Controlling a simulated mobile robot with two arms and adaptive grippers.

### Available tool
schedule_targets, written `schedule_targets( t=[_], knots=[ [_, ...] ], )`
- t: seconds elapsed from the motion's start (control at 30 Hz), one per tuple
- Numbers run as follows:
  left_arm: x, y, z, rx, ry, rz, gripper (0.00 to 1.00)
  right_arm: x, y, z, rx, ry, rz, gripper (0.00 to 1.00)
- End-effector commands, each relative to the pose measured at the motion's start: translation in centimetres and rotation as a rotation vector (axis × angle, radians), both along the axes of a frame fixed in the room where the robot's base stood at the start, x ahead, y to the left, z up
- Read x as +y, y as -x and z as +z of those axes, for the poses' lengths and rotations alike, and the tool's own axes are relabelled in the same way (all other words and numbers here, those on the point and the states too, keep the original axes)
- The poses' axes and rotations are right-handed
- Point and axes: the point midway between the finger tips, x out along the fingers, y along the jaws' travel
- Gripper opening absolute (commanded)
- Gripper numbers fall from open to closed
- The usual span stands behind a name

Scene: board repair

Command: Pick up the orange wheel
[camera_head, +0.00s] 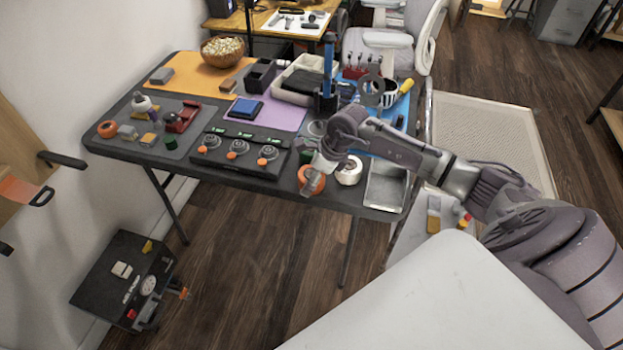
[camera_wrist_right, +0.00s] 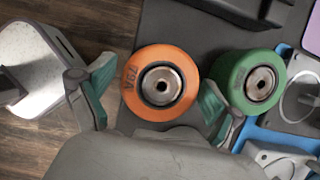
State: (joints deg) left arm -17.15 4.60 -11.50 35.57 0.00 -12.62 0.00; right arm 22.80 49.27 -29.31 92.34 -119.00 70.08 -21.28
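The orange wheel (camera_head: 309,186) lies near the front edge of the black table in the head view, partly hidden by my right gripper (camera_head: 316,178). In the right wrist view the orange wheel (camera_wrist_right: 138,92) lies flat with its metal hub facing the camera. My right gripper (camera_wrist_right: 158,95) is open, one finger on each side of the wheel. The right-hand finger looks very close to the rim; a gap shows at the left-hand finger. I cannot tell whether either touches. My left gripper is not in view.
A green wheel (camera_wrist_right: 238,82) sits just right of the orange wheel in the wrist view. In the head view a white roll (camera_head: 349,171), a metal tray (camera_head: 386,188) and a black control panel (camera_head: 240,168) are nearby. A second orange ring (camera_head: 107,129) lies far left.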

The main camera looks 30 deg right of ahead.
Motion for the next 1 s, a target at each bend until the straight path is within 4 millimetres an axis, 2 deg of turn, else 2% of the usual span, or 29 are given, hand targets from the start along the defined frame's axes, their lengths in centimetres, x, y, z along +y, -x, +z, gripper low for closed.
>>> schedule_targets(
  t=[0.03, 0.3, 0.33, 0.67, 1.0],
  knots=[
    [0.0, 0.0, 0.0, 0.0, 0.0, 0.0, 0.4, 0.0, 0.0, 0.0, 0.0, 0.0, 0.0, 0.77],
    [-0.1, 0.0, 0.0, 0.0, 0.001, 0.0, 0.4, 0.0, 0.0, 0.0, 0.0, 0.0, 0.0, 0.32],
    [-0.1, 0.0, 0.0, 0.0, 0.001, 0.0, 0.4, 0.0, 0.0, 0.1, -0.001, -0.001, 0.0, 0.29],
    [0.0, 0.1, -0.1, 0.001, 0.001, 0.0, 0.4, 0.0, -0.1, 0.5, -0.002, 0.0, 0.001, 0.29],
    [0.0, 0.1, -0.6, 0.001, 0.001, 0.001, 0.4, -0.1, -0.1, 3.5, -0.005, 0.001, 0.001, 0.29]
  ],
)
